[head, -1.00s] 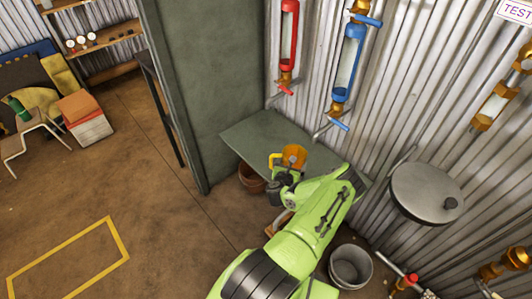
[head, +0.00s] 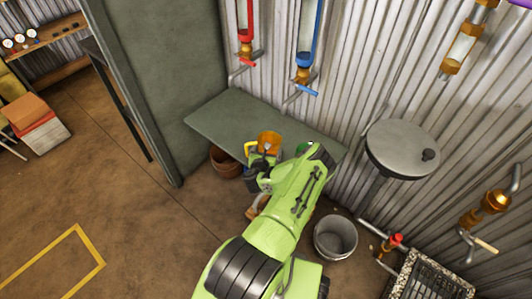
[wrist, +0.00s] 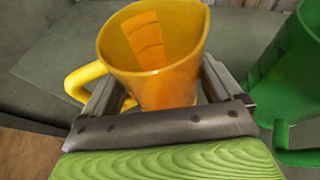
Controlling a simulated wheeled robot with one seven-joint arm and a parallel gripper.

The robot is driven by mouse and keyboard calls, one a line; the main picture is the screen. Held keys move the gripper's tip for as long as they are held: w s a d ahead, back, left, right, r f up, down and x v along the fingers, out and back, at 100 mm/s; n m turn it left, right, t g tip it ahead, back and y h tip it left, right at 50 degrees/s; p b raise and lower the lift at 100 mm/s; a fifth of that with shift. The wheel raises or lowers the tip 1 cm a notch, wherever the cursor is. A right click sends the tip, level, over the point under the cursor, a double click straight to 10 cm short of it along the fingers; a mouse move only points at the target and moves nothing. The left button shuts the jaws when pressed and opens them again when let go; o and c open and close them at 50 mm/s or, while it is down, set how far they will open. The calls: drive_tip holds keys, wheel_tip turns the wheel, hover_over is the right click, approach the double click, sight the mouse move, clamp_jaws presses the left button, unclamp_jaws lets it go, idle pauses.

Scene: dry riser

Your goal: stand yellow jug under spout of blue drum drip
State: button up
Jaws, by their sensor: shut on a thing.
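The yellow jug (wrist: 155,55) is upright between the fingers of my gripper (wrist: 160,95) in the wrist view, with its handle at the left. My gripper is shut on it. The jug also shows in the head view (head: 268,142), over the green-grey bench (head: 215,117); I cannot tell whether it touches the bench top. The blue drum drip (head: 307,50) is on the corrugated wall behind the bench. Its spout (head: 296,96) points down and left over the bench's back edge, behind and right of the jug. The drum's top is out of view.
A green jug (wrist: 290,75) stands close to the right of my gripper. A red drip (head: 246,30) hangs left of the blue one. A round grey-topped stand (head: 400,145) and a metal bucket (head: 335,238) are at the right. The bench's left part is clear.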

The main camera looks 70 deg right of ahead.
sight(275, 142)
drive_tip(key=d, duration=0.1)
drive_tip(key=s+d, duration=0.1)
drive_tip(key=d, duration=0.1)
drive_tip(key=shift+s+d+r, duration=0.2)
drive_tip(key=shift+s+d, duration=0.45)
drive_tip(key=shift+d, duration=0.4)
drive_tip(key=shift+s+d, duration=0.3)
drive_tip(key=shift+d, duration=0.45)
drive_tip(key=shift+s+d, duration=0.3)
drive_tip(key=shift+d, duration=0.4)
drive_tip(key=shift+f, duration=0.45)
drive_tip(key=o, duration=0.8)
drive_tip(key=shift+c, duration=0.2)
drive_tip(key=shift+a, duration=0.1)
